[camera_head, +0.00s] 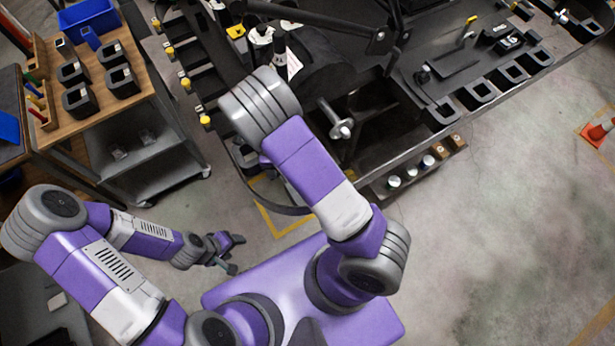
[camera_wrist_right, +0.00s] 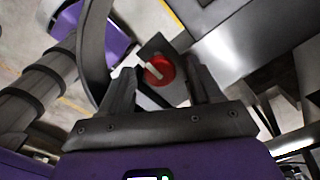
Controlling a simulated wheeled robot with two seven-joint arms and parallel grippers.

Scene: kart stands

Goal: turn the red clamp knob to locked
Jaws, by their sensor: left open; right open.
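The red clamp knob (camera_wrist_right: 159,72) shows in the right wrist view as a round red disc with a pale bar across it, on a dark plate. My right gripper (camera_wrist_right: 164,78) is open, with its fingers on either side of the knob in that view. I cannot tell whether they touch it. In the head view the right gripper and the knob are hidden behind my right arm and the stand. My left gripper (camera_head: 228,255) is open and empty at the left of the head view, over the floor, away from the knob.
A dark workbench stand (camera_head: 455,115) with black slots and tools fills the top. A wooden-topped cart (camera_head: 95,125) with black holders and a blue bin (camera_head: 86,34) stands at the left. An orange cone (camera_head: 596,132) is at the far right. The floor at lower right is clear.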

